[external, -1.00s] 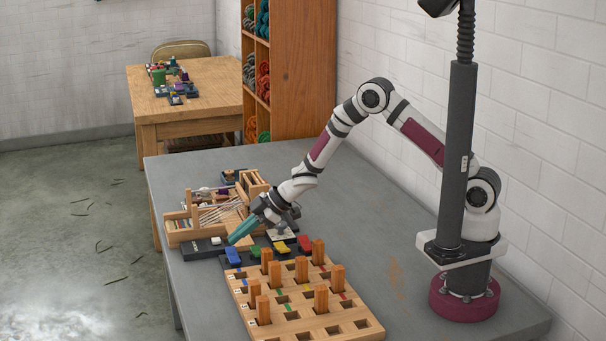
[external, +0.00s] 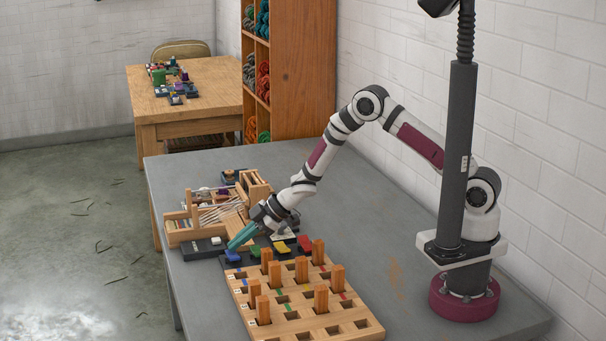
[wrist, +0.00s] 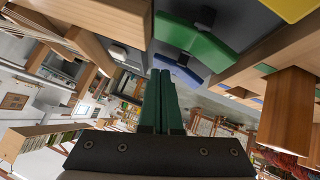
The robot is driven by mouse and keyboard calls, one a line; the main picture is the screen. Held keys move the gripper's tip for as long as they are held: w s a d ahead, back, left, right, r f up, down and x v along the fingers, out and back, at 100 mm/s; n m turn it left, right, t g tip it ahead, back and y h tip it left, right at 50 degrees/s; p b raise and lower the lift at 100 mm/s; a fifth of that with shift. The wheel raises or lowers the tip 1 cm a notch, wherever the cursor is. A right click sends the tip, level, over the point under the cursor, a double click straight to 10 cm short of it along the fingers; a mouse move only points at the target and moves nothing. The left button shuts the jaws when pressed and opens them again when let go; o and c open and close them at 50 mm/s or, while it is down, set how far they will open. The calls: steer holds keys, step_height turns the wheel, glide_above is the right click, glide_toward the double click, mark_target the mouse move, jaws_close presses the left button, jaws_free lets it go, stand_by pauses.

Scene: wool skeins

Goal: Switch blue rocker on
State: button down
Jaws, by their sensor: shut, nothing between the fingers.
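The blue rocker (external: 235,257) sits at the left end of a dark switch strip, behind the pegboard. It also shows in the wrist view (wrist: 182,72), just beyond my fingertips and partly behind the green rocker. My gripper (external: 231,246), with teal fingers pressed together, points down and left just above the blue rocker. Whether the tips touch it, and which way it is tipped, I cannot tell. In the wrist view the shut fingers (wrist: 162,74) hold nothing. The green rocker (wrist: 195,38) is beside the blue one.
Yellow (external: 281,248) and red (external: 304,243) rockers continue the row to the right. A wooden pegboard (external: 290,325) with upright pegs stands in front. A small wooden loom (external: 185,235) stands close behind left. The grey table (external: 400,250) is clear to the right.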

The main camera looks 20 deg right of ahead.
steer(key=shift+s+r, duration=0.2)
steer(key=shift+s, duration=0.5)
steer(key=shift+r, duration=0.4)
step_height(320, 180, up, 4)
steer(key=shift+f, duration=0.15)
steer(key=w+v, duration=0.2)
steer(key=v, duration=0.7)
steer(key=shift+d+r, duration=0.25)
steer(key=shift+d, duration=0.15)
